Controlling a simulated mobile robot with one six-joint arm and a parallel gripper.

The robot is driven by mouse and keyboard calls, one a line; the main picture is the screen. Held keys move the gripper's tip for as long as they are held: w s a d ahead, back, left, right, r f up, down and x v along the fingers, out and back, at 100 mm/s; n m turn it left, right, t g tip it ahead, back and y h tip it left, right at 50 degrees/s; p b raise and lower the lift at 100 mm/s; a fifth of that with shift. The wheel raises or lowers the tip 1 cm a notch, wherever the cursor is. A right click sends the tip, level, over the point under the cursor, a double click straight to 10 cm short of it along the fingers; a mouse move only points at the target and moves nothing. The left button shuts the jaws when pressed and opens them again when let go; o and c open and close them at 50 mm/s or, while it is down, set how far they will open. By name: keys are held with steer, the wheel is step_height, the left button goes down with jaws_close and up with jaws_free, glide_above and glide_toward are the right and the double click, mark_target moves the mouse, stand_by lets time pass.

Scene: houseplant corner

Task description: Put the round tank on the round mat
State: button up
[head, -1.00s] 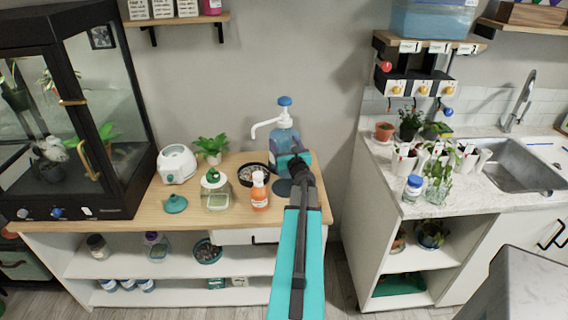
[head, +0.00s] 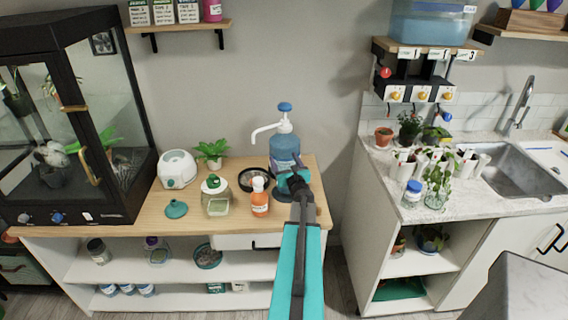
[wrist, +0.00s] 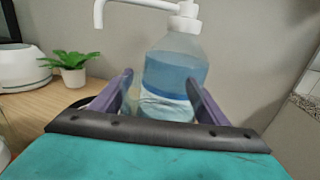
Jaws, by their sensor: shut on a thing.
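The round tank (head: 284,149) is a clear blue water bottle with a white pump top and blue cap. It is upright at the right end of the wooden table. My gripper (head: 291,180) is shut around its lower body, with one finger on each side in the wrist view (wrist: 160,95). The round mat (head: 281,196) is a dark blue disc at the table's right, partly hidden by my gripper and arm. The tank's base is hidden, so I cannot tell whether it touches the mat.
A dark-rimmed dish of pebbles (head: 255,180) and an orange bottle (head: 260,197) stand close on the left. A green-lidded jar (head: 214,195), a potted plant (head: 211,151) and a white device (head: 177,169) are farther left. A gap separates the table from the sink counter (head: 465,200).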

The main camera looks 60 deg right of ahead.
steer(key=shift+f, duration=1)
steer(key=o, duration=1.6)
steer(key=shift+r, duration=0.2)
steer(key=shift+s+a+f, duration=0.1)
steer(key=shift+s+a, duration=0.15)
steer(key=shift+b+v, duration=0.45)
steer(key=shift+v, duration=0.7)
steer(key=b+v, duration=0.3)
steer(key=v, duration=0.6)
